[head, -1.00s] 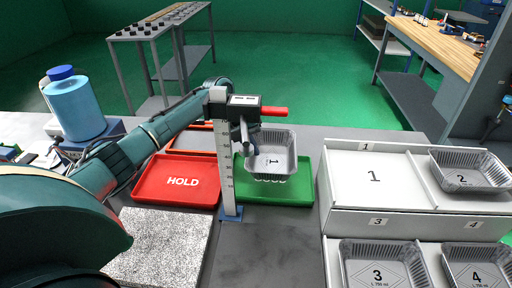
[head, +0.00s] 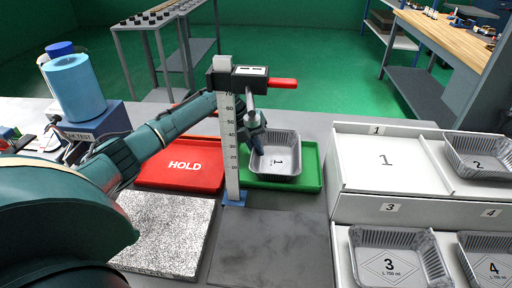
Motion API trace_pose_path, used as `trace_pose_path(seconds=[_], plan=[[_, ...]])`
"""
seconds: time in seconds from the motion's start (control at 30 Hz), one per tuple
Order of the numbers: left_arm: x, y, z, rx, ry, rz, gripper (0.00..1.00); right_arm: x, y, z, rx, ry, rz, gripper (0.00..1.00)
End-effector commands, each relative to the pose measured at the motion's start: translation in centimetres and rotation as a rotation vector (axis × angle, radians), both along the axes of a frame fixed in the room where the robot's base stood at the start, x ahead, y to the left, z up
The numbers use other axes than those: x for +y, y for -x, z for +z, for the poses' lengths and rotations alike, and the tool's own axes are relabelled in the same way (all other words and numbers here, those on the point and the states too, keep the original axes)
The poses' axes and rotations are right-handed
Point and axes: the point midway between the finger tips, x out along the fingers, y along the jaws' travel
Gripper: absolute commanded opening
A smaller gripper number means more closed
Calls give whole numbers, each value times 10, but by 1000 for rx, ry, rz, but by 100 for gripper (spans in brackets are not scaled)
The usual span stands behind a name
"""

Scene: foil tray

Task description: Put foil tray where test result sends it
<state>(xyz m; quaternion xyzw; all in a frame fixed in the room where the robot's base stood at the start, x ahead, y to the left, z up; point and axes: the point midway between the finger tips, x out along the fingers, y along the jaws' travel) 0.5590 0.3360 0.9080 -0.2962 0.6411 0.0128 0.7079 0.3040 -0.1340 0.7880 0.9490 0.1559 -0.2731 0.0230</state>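Foil tray 1 (head: 286,170), a silvery rectangular tray marked 1, is upright over the green tray (head: 312,166) and hides its lettering. I cannot tell whether its bottom touches. My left gripper (head: 257,146) is at its left rim and appears shut on it; the fingertips are small and partly hidden. A red tray marked HOLD (head: 185,167) lies to the left of the green one. My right gripper is not in view.
A height gauge (head: 231,150) with a red lever stands in front of the trays, close to my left arm. A white rack at right holds foil trays 2 (head: 478,165), 3 (head: 390,267) and 4 (head: 492,270); slot 1 (head: 385,160) is empty. A speckled slab (head: 165,235) lies at front left.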

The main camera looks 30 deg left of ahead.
Motion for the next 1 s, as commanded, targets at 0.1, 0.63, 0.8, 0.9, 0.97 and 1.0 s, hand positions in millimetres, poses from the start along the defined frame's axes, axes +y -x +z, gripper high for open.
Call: trace_pose_path(seconds=[0.1,0.63,0.8,0.9,0.97,1.0], plan=[[0,0,0,0,0,0,0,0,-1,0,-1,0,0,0],[0,0,-10,0,0,0,0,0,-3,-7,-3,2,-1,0],[0,0,-12,-1,1,0,6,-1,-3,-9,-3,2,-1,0],[0,0,-12,0,0,0,14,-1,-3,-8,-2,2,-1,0],[0,0,-12,0,0,0,19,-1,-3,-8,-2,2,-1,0],[0,0,-12,0,0,0,22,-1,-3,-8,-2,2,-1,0]])
